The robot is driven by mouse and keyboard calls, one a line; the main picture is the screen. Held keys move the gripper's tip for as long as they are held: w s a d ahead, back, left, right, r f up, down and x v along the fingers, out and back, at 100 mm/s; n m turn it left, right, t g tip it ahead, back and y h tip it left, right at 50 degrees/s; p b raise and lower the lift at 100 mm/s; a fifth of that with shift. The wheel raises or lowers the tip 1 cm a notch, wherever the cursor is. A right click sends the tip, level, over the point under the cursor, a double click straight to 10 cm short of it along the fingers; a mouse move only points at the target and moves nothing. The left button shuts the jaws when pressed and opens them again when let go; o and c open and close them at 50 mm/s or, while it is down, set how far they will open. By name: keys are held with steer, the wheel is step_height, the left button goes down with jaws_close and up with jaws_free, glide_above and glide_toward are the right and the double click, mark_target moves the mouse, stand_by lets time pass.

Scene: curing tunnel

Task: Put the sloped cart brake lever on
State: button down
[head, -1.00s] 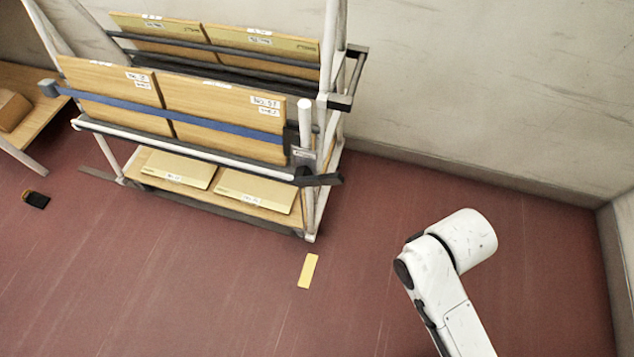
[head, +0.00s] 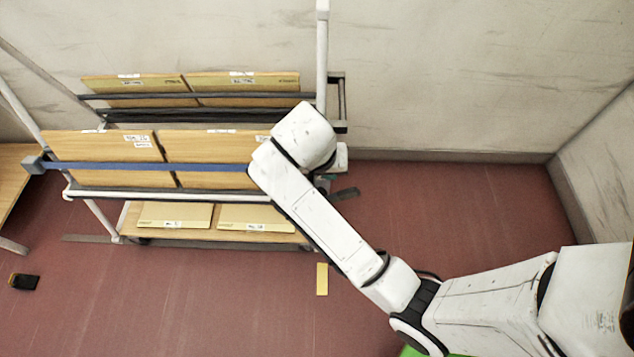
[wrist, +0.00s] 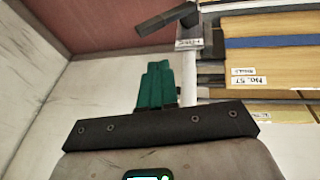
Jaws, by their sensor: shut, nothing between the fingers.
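The cart (head: 110,193) is a white-posted rack carrying boards on its shelves. In the wrist view the lever (wrist: 166,19) is at the top, above a small white label plate (wrist: 189,43). My gripper (wrist: 156,82) has teal fingers, shut together and empty. Its tips point toward the lever and plate, with a visible gap below the lever. In the head view my arm hides most of the gripper and the lever's inner end.
Boards with labels (head: 100,158) lean on the cart behind a blue strap (head: 140,167). A yellow strip (head: 322,279) lies on the red floor in front. A wooden table (head: 12,185) and a small black object (head: 24,281) are at left. Floor right of the cart is free up to the walls.

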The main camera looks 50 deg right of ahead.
steer(key=f+b, duration=0.1)
steer(key=b, duration=0.1)
glide_toward(346, 191)
steer(key=w+f, duration=0.2)
steer(key=f, duration=0.1)
steer(key=s+d+f, duration=0.1)
steer(key=shift+s+d+f, duration=0.2)
steer(key=shift+d+f, duration=0.05)
steer(key=shift+f, duration=0.05)
steer(key=shift+s+d+f, duration=0.2)
steer(key=shift+d+f, duration=0.05)
steer(key=shift+f, duration=0.3)
